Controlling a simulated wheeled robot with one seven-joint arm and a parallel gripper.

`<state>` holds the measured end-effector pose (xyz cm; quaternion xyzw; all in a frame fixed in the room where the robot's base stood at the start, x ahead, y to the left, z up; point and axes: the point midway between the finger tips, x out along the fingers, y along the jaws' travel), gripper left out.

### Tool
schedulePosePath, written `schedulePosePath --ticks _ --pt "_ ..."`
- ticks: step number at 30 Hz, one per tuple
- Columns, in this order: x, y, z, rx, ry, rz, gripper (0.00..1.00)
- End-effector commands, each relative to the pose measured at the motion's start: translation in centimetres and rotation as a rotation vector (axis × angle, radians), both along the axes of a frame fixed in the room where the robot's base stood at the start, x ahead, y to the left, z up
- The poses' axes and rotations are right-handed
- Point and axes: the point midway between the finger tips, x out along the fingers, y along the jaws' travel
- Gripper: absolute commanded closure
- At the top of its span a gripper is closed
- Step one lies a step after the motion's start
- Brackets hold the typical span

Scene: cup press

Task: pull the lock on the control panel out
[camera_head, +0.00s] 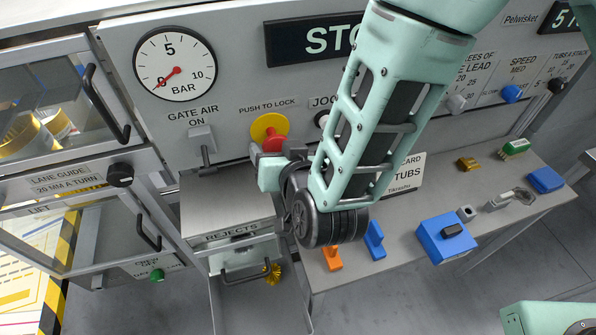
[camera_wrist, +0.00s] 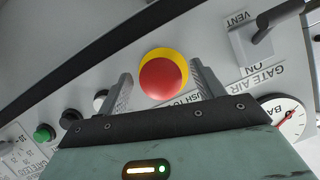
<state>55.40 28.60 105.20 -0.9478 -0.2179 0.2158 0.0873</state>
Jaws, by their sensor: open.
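The lock is a red mushroom button (camera_wrist: 163,82) on a yellow disc (camera_wrist: 184,62), labelled "PUSH TO LOCK". In the head view the red button (camera_head: 273,137) shows in part beside its yellow disc (camera_head: 262,126), just above my gripper. My gripper (camera_wrist: 160,73) is open, with one finger on each side of the button in the wrist view. I see gaps between the fingers and the button. In the head view my gripper (camera_head: 268,160) is partly hidden by my wrist.
A pressure gauge (camera_head: 175,64) and a "GATE AIR" lever (camera_head: 203,140) are left of the lock. A black knob (camera_wrist: 70,115) and a green button (camera_wrist: 44,132) also sit on the panel. Below are a rejects box (camera_head: 225,205) and a bench (camera_head: 455,200) with blue blocks.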

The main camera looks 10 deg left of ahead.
Motion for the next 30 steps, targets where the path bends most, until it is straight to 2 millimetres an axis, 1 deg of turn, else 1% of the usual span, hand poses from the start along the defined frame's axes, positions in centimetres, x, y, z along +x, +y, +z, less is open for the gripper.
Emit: schedulePosePath --ticks 10,12,14,15,19,30 --pt "-6.3 -3.5 2.7 0.000 -0.004 0.004 0.33" --pt "-7.8 -4.3 3.9 -0.005 0.001 0.005 0.33" --pt "-8.8 -4.9 4.5 -0.005 0.001 0.005 0.33" --pt "-8.5 -4.7 4.5 -0.006 0.004 -0.001 0.33" --pt "-8.6 -4.7 4.7 -0.005 0.005 -0.006 0.33" --pt "-9.5 -5.1 5.0 -0.006 0.006 -0.009 0.33"
